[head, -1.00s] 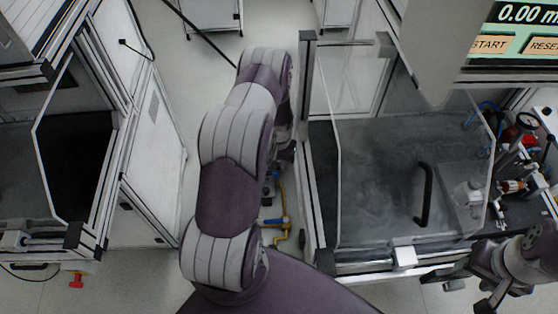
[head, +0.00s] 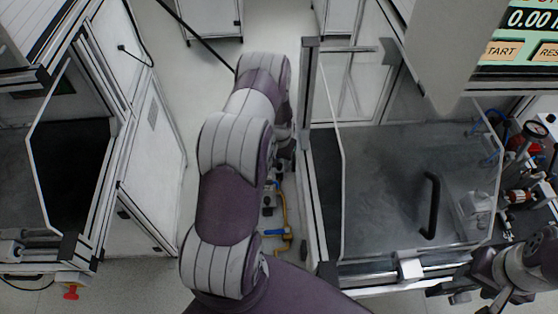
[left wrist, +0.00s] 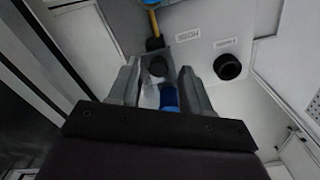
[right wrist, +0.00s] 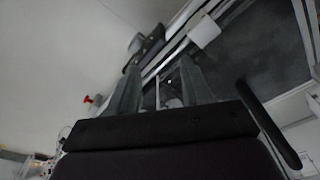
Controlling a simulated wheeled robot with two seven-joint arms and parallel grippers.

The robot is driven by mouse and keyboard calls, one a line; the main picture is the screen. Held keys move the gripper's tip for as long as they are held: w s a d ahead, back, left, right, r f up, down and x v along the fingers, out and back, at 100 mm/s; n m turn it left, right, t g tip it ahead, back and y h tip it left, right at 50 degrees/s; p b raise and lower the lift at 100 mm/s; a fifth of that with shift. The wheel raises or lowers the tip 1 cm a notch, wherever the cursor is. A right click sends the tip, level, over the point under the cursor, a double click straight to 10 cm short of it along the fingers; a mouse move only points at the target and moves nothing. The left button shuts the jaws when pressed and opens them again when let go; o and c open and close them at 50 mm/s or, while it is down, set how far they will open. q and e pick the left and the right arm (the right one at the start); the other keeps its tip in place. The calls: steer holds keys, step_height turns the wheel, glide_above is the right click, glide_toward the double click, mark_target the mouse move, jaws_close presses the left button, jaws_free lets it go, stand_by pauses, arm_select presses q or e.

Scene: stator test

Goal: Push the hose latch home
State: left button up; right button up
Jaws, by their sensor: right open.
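A yellow hose with a blue part (head: 273,233) runs low in the gap between the two cabinets. The left wrist view shows the yellow hose (left wrist: 154,22) at the top, ending at a dark fitting. My left gripper (left wrist: 160,72) is open over a pale panel. A dark round fitting and a blue cylinder (left wrist: 169,97) show between its fingers, apart from them as far as I can see. Which part is the latch I cannot tell. In the head view my left arm mostly hides this gripper. My right gripper (right wrist: 159,75) is open and empty in front of the right cabinet.
A black round port (left wrist: 227,66) sits right of my left gripper, near printed labels. The right cabinet has a clear door with a black handle (head: 432,205). A screen (head: 515,40) hangs at upper right. A red knob (head: 71,292) is at lower left.

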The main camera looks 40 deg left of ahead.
mark_target(280, 164)
arm_select(q)
step_height(280, 164, up, 13)
steer(key=b, duration=0.2)
steer(key=shift+f, duration=0.15)
steer(key=shift+w+d, duration=0.1)
steer(key=c, duration=0.4)
steer(key=shift+s+d+f+b, duration=0.3)
steer(key=shift+s+d+b, duration=0.25)
steer(key=shift+d, duration=0.2)
steer(key=c, duration=0.5)
steer(key=shift+m+t, duration=0.3)
steer(key=shift+m, duration=0.2)
steer(key=s+d+f+b, duration=0.1)
steer(key=s+d+f, duration=0.2)
steer(key=d, duration=0.1)
steer(key=shift+s+f, duration=0.3)
steer(key=shift+f, duration=0.05)
jaws_close()
steer(key=s+d+f+m+t+y, duration=0.2)
steer(key=s+d+m+t, duration=0.1)
steer(key=s+t, duration=0.15)
steer(key=w+a+f, duration=0.1)
steer(key=w+f, duration=0.1)
steer(key=w+a+f+m+t+y+b, duration=0.1)
steer(key=w+a+f, duration=0.1)
steer(key=w+a+f+m, duration=0.1)
steer(key=w+a+f, duration=0.1)
steer(key=f, duration=0.1)
steer(key=shift+w+a+t, duration=0.2)
steer(key=shift+t, duration=0.05)
